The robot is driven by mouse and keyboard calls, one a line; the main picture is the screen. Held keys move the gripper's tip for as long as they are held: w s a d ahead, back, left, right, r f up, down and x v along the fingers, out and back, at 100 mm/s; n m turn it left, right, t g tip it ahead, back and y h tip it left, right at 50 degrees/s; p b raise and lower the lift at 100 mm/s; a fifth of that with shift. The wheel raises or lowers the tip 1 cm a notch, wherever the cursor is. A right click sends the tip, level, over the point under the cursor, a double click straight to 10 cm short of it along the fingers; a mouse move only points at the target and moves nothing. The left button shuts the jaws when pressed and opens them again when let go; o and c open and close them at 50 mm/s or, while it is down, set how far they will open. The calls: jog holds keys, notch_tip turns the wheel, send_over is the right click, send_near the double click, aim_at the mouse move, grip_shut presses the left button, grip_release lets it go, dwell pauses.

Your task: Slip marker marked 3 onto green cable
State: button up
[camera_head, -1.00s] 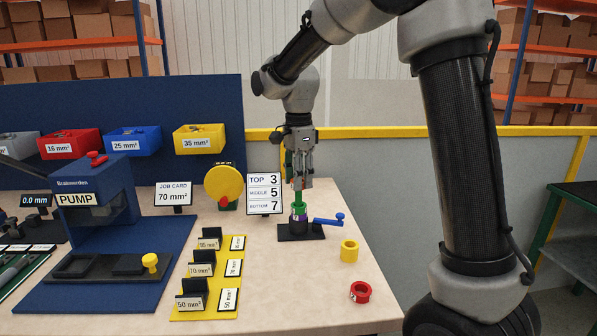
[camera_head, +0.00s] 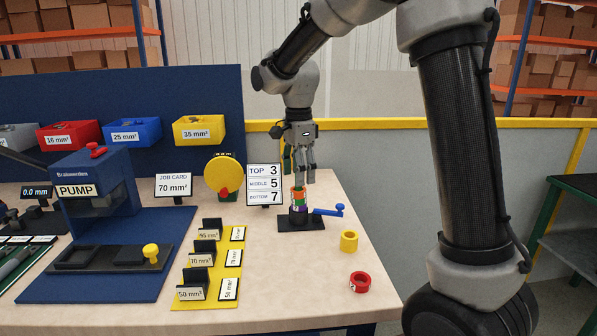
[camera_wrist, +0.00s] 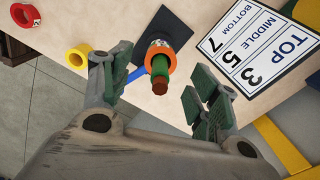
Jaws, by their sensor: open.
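The green cable (camera_wrist: 159,64) stands upright in a dark holder (camera_head: 301,223), with its copper-coloured tip (camera_wrist: 160,86) pointing up at the wrist camera. An orange ring marker (camera_head: 299,196) is around the cable near its top; it also shows in the wrist view (camera_wrist: 152,50) with a white label whose digit I cannot read. Below it a green band and a purple ring (camera_head: 299,216) show around the cable. My gripper (camera_head: 300,174) is open and empty just above the cable; in the wrist view its fingers (camera_wrist: 155,95) stand either side of the cable tip.
A yellow ring (camera_head: 349,241) and a red ring (camera_head: 360,282) lie at the right of the table. A sign (camera_head: 264,185) reads top 3, middle 5, bottom 7. A yellow round device (camera_head: 224,177) stands left of the sign.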

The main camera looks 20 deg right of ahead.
notch_tip(320, 180, up, 12)
dwell(0.6)
